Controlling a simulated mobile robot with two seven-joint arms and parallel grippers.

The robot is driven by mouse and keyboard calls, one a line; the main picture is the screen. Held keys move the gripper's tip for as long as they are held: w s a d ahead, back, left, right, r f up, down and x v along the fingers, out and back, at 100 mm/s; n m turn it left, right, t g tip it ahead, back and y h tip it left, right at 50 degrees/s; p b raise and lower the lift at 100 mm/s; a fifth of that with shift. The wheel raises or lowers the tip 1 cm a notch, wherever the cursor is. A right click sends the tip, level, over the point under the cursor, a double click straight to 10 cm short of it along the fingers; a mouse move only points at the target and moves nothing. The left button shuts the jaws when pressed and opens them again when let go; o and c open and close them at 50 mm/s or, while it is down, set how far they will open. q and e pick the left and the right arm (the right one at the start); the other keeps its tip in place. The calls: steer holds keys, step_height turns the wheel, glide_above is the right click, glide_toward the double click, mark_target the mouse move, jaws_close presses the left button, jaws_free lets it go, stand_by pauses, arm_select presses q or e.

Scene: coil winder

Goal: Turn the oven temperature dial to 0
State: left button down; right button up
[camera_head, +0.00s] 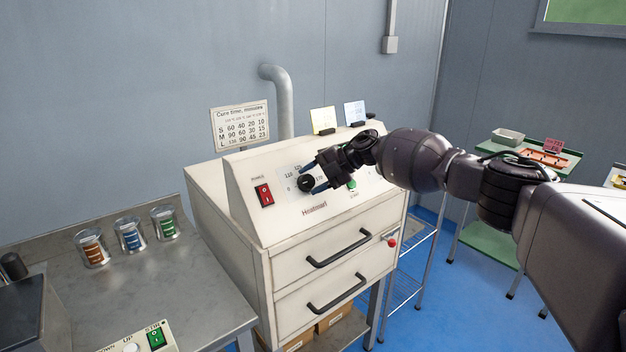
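The oven (245,195) is a cream cabinet with a sloped control panel. Its temperature dial (306,183) is a round black knob among printed numbers, "110" and "125" being readable above it. My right gripper (312,179) reaches in from the right with its two blue-tipped fingers spread, one above the dial and one at its lower right. A gap shows between the upper finger and the dial; whether the lower finger touches it I cannot tell. The dial's pointer is too small to read, and the gripper hides part of the scale. My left gripper is out of view.
A red power switch (264,194) is left of the dial, and a green button (351,184) is right of it, near my wrist. Two drawers with black handles (339,249) are below. Three jars stand on the metal bench (185,285) at left.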

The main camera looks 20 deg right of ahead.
steer(key=p+v, duration=0.1)
steer(key=v, duration=0.9)
steer(key=shift+d+r, duration=0.2)
steer(key=shift+d, duration=0.15)
steer(key=shift+s, duration=0.15)
